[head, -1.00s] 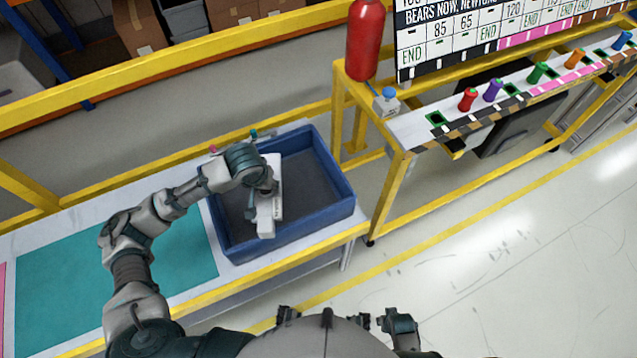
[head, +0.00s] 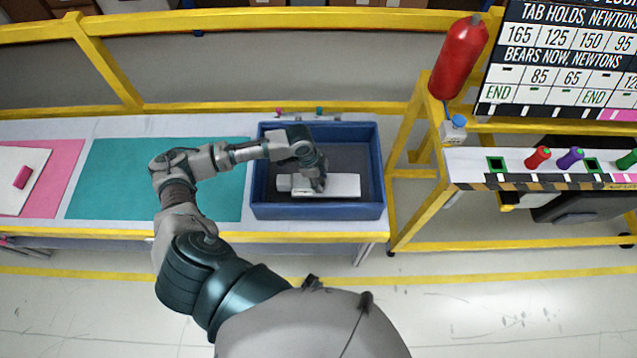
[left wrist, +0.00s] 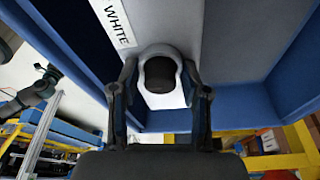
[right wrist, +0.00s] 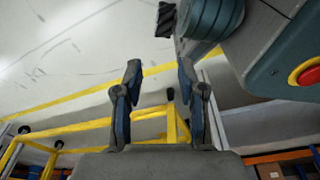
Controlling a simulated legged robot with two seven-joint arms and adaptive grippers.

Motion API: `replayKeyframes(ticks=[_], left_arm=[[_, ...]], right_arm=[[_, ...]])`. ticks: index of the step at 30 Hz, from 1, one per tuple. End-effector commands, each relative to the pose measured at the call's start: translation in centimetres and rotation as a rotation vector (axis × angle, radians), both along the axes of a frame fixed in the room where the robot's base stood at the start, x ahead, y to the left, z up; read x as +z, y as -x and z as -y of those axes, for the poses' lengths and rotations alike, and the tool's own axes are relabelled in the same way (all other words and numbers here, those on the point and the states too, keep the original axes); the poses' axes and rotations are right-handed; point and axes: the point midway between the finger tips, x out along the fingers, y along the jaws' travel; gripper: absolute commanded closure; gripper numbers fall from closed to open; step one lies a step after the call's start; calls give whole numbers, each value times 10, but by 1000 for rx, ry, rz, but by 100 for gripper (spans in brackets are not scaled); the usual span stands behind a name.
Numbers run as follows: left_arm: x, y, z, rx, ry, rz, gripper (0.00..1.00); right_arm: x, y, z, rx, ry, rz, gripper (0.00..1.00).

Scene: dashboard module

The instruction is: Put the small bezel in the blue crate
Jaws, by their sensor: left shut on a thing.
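The blue crate (head: 378,203) stands at the right end of the table in the head view. The small bezel (head: 345,186), a pale panel, lies lengthwise inside the crate's walls. I cannot tell whether it touches the floor. My left gripper (head: 318,186) reaches down into the crate and is shut on the bezel, hiding part of it. In the left wrist view, the fingers (left wrist: 160,95) sit on both sides of a grey rounded part of it. My right gripper (right wrist: 160,80) is open and empty in the right wrist view, away from the crate.
A teal mat (head: 120,180) lies bare left of the crate. A pink mat (head: 65,165) lies further left. A yellow rail (head: 250,108) runs behind the table. A yellow-framed stand with a red extinguisher (head: 458,60) is to the right.

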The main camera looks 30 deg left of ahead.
Motion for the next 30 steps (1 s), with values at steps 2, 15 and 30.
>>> replayKeyframes(ticks=[2,15,30], left_arm=[[-15,0,-1,1,0,-1,97],[-63,0,-4,3,4,1,97],[-63,0,-3,3,2,1,29]], right_arm=[[1,-3,-1,-1,1,1,60],[14,-19,-6,-4,3,9,60],[13,-19,-5,-3,5,6,60]])
